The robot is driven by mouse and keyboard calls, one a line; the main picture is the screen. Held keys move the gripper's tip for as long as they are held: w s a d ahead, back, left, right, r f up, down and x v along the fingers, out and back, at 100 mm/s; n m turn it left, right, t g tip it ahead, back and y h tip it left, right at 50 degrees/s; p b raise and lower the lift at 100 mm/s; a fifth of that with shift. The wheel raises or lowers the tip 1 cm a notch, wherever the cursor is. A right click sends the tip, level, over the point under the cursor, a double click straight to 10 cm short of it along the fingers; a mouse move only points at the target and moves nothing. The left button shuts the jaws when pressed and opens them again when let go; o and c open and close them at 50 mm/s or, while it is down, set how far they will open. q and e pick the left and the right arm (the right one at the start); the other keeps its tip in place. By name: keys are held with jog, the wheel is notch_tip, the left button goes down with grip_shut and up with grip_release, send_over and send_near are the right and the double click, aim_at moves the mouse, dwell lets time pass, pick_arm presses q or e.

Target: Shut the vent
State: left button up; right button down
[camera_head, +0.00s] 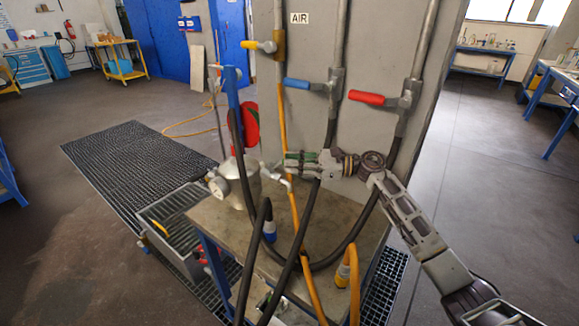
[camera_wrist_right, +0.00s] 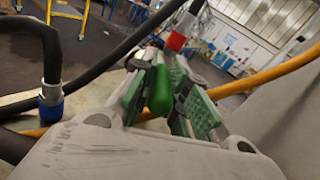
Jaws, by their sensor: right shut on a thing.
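My right gripper (camera_head: 296,164) comes in from the right, in front of the grey panel, beside the top of the metal vessel (camera_head: 236,188). In the right wrist view my right gripper (camera_wrist_right: 168,92) has green-padded fingers on either side of a green handle (camera_wrist_right: 160,90), and it is shut on this handle. The handle appears to be the vent's; its valve body is mostly hidden by the fingers. A small pipe fitting (camera_head: 280,180) shows just below the fingers in the head view. I cannot tell the handle's exact angle. My left gripper is not in view.
The vessel stands on a bench (camera_head: 345,240). Black hoses and an orange hose (camera_head: 292,215) hang close to my right gripper. Yellow, blue (camera_head: 305,85) and red (camera_head: 368,97) valve levers sit above on the panel (camera_head: 370,50). A floor grating (camera_head: 130,170) lies left.

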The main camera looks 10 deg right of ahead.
jog(key=shift+f, duration=0.1)
dwell(0.4)
jog(key=c, duration=1.3)
grip_release()
jog(key=shift+c, duration=0.2)
jog(key=shift+d, duration=0.1)
jog(key=shift+r, duration=5.05)
